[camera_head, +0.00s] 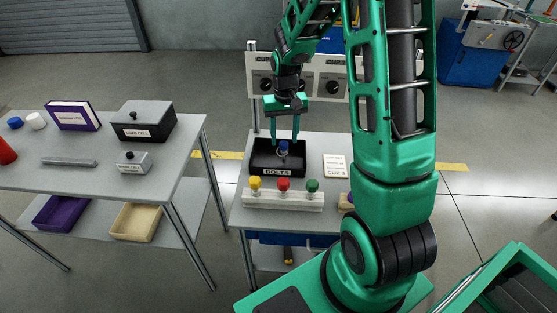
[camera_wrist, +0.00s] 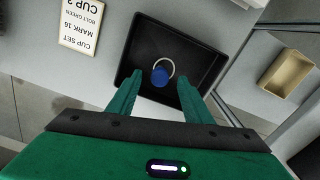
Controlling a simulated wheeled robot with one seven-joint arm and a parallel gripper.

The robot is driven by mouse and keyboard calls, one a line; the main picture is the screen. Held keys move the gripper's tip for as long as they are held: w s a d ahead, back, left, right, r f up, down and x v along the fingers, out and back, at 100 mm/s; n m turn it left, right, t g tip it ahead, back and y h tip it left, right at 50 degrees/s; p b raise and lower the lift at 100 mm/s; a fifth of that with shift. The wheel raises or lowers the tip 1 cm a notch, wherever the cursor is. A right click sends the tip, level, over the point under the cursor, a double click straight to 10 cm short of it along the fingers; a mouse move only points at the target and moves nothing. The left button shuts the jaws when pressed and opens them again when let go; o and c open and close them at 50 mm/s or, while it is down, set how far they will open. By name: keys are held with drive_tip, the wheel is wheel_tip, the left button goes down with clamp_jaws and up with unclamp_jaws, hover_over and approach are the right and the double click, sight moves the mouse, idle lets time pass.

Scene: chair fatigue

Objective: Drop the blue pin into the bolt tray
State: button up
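The blue pin (camera_head: 283,148) shows over the black bolt tray (camera_head: 262,168), labelled BOLTS, on the bench. In the wrist view the pin (camera_wrist: 160,76) appears against the floor of the tray (camera_wrist: 133,63), with a pale ring partly visible behind it. I cannot tell whether the pin rests on the tray floor. My gripper (camera_head: 284,137) points down above the tray. Its two green fingers are spread on either side of the pin, with visible gaps, and do not clasp it.
A rail (camera_head: 284,199) with yellow, red and green pins stands in front of the tray. A CUP 2 card (camera_head: 335,166) lies to its right. A gauge panel (camera_head: 322,76) stands behind. The left table (camera_head: 90,175) holds boxes and small parts.

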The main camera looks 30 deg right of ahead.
wheel_tip(320, 180, up, 11)
drive_tip(key=shift+f, duration=0.15)
idle(0.4)
drive_tip(key=shift+w, duration=0.1)
drive_tip(key=s+d+r+m, duration=0.1)
drive_tip(key=s+r, duration=0.1)
drive_tip(key=s, duration=1.3)
drive_tip(key=s+d+r+m, duration=0.1)
drive_tip(key=s+r, duration=0.2)
drive_tip(key=s, duration=1.3)
drive_tip(key=shift+d+m, duration=0.2)
drive_tip(key=shift+m, duration=0.1)
